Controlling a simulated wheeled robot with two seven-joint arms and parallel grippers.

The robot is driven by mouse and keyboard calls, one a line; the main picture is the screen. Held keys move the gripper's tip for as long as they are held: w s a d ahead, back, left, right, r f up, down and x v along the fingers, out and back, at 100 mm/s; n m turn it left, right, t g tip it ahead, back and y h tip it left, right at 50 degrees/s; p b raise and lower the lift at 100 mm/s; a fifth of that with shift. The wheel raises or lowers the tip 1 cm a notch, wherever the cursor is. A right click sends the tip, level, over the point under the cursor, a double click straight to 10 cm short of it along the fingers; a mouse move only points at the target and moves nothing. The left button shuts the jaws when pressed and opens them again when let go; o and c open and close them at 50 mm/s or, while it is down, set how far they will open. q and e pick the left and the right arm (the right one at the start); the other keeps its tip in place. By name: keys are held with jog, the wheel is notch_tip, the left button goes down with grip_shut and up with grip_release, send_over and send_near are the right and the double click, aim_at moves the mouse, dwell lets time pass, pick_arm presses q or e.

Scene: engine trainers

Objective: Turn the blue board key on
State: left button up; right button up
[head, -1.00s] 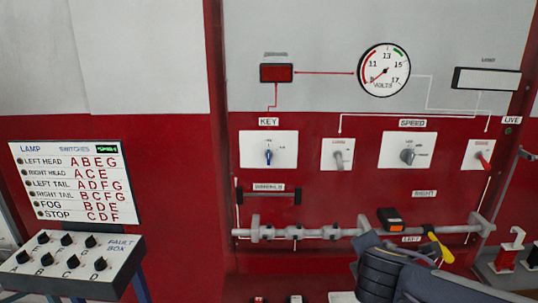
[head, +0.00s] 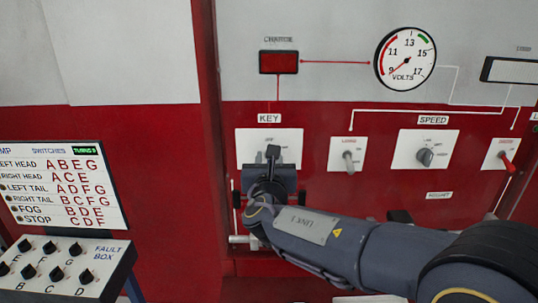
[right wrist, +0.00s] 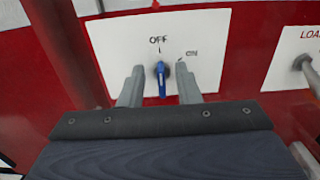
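The blue key (right wrist: 161,82) is on a white plate labelled KEY on the red board. In the right wrist view it stands upright, its upper end towards the OFF mark (right wrist: 158,39); the ON mark (right wrist: 191,51) is to the upper right. My right gripper (right wrist: 160,69) is open, with one finger on each side of the key and a gap visible on both sides. In the head view the right gripper (head: 273,154) covers the key and the lower part of the key plate (head: 247,143). My left gripper is not in view.
Right of the key are a grey toggle switch (head: 348,160), a SPEED knob (head: 425,157) and a red-handled switch (head: 506,162). Above are a red CHARGE lamp (head: 279,62) and a volts gauge (head: 405,58). The fault box (head: 75,268) stands at lower left.

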jog(key=shift+w, duration=0.35)
grip_shut()
